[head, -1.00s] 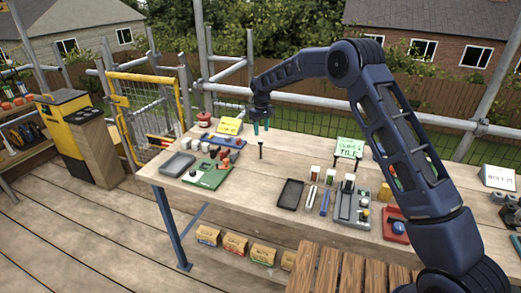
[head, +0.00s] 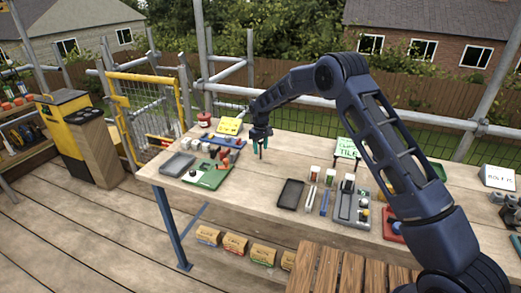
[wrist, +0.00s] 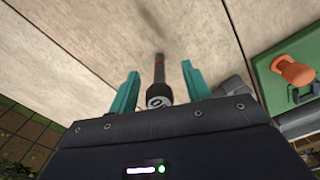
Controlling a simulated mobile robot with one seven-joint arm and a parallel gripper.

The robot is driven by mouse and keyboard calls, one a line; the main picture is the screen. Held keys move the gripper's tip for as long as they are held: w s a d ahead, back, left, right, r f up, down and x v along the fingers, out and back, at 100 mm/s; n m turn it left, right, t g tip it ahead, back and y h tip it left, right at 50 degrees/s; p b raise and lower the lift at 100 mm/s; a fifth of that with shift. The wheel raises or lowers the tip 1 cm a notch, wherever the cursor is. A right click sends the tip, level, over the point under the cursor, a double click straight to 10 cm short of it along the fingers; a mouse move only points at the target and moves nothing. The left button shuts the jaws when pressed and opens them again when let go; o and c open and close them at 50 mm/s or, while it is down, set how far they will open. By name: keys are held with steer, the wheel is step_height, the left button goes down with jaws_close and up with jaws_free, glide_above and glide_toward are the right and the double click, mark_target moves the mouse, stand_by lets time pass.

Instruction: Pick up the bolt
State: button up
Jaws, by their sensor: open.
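The bolt (wrist: 159,88) is a dark, slim piece with a round ringed head, and it shows in the wrist view between my two teal fingers. Its head is nearest the camera and its shaft runs away toward the pale wooden bench top. My gripper (wrist: 160,88) is open, with a finger on each side of the bolt and visible gaps to both. In the head view my gripper (head: 260,146) is low over the bench, pointing down, and largely covers the bolt there.
A green board (head: 207,176) with small parts lies to the left, beside a grey tray (head: 177,164). A black tray (head: 290,192) lies nearer the front. A yellow sign (head: 230,126) stands behind.

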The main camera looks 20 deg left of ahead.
steer(key=shift+f, duration=0.65)
jaws_close()
step_height(320, 180, up, 20)
